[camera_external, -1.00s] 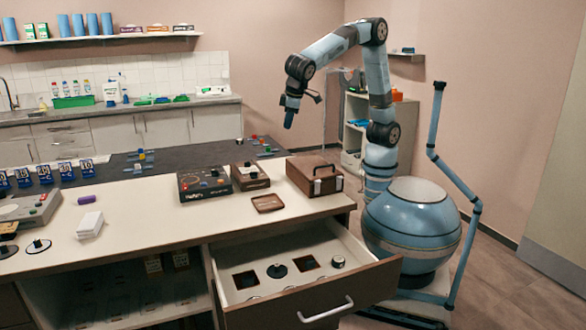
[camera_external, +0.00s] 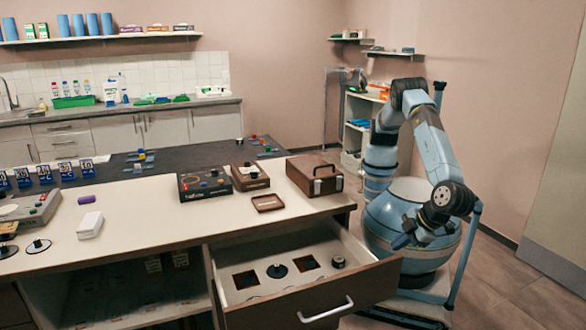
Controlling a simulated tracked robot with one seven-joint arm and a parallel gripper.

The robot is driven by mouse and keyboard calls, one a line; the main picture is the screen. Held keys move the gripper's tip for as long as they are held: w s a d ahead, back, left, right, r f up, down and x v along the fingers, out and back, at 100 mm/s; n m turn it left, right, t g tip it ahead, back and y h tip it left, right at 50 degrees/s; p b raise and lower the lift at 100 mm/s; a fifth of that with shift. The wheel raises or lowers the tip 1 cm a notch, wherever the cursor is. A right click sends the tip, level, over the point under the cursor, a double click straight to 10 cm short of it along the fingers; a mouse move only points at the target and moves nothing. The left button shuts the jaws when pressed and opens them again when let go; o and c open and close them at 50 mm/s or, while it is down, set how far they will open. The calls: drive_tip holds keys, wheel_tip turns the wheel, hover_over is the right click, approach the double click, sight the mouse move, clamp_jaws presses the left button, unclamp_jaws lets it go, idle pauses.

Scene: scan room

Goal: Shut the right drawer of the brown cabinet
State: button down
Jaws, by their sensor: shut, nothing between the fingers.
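The right drawer (camera_external: 290,300) of the brown cabinet is pulled well out below the table top. It has a brown front with a white bar handle (camera_external: 326,310). Inside lie a black disc (camera_external: 277,271), a dark knob (camera_external: 338,262) and two dark square pieces. My gripper (camera_external: 399,242) is to the right of the drawer, close to the drawer's right front corner in the picture. It is shut and empty. I cannot tell whether it touches the drawer.
The white table top (camera_external: 150,215) above the drawer holds a brown case (camera_external: 314,175), a small brown tray (camera_external: 268,203), control boxes and a white block (camera_external: 90,225). Open floor (camera_external: 510,290) lies at the right.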

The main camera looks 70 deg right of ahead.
drive_tip(key=s+d+f+t, duration=0.1)
drive_tip(key=s+f, duration=0.3)
drive_tip(key=s, duration=0.2)
drive_tip(key=s+d+f, duration=0.1)
drive_tip(key=s+f, duration=0.3)
drive_tip(key=s, duration=0.2)
approach(393, 281)
wheel_tip(393, 281, down, 4)
drive_tip(key=w, duration=0.2)
drive_tip(key=shift+w+d+r+n+y, duration=0.2)
drive_tip(key=shift+w+d+n+y, duration=0.1)
drive_tip(key=shift+w, duration=0.1)
drive_tip(key=w+d, duration=2)
